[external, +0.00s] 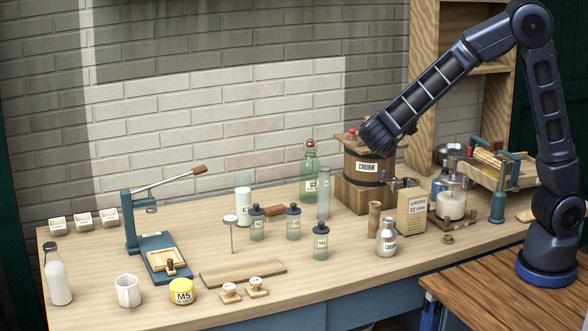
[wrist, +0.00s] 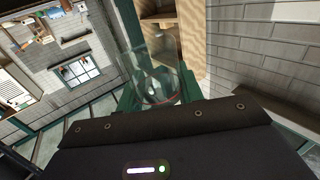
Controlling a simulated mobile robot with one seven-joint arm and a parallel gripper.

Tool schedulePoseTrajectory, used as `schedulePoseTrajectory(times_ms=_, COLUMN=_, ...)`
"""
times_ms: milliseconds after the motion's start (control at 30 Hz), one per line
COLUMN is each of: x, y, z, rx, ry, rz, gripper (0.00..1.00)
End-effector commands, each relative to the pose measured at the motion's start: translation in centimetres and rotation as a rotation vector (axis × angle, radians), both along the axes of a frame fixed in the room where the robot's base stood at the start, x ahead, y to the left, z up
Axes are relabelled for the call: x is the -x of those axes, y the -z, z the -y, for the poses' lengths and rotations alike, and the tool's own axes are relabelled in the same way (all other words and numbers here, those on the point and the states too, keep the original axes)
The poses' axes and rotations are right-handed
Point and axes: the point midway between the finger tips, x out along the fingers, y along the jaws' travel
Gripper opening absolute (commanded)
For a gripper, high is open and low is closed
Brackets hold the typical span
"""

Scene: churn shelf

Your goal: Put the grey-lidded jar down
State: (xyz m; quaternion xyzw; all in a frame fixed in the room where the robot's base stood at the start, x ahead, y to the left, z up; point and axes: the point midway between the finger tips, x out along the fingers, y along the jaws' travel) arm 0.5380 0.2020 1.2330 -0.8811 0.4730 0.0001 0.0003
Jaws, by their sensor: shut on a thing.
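My gripper (external: 362,138) is at the top of the wooden churn, at the end of my lowered arm. In the wrist view its green fingers (wrist: 157,88) are shut on a clear glass vessel (wrist: 148,62), which I take to be the jar. A reddish line and a greyish round part show near the fingers; I cannot tell whether that part is its lid. In the external view the held vessel is mostly hidden by my gripper, with only a small red bit (external: 351,131) showing beside it. It appears held up, clear of the bench top.
The churn (external: 368,168) stands below my gripper. A paper box (external: 411,212) is at right. The bench's front middle (external: 345,277) is clear.

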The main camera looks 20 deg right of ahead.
Motion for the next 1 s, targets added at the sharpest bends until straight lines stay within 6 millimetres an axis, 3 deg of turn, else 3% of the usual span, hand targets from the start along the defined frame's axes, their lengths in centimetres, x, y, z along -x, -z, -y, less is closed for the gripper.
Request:
schedulePoseTrajectory(times_ms=33, x=0.0, y=-0.5, z=1.5, rx=-0.001, ry=0.054, rz=0.0, gripper=0.11)
schedulePoseTrajectory(times_ms=133, x=0.3, y=-1.0, z=3.4, rx=-0.001, ry=0.131, rz=0.0, gripper=0.11)
schedulePoseTrajectory(times_ms=333, x=0.6, y=-0.6, z=4.9, rx=0.002, ry=0.193, rz=0.0, gripper=0.11)
schedulePoseTrajectory(times_ms=1000, x=0.6, y=12.0, z=4.9, rx=0.005, ry=0.192, rz=0.001, gripper=0.11)
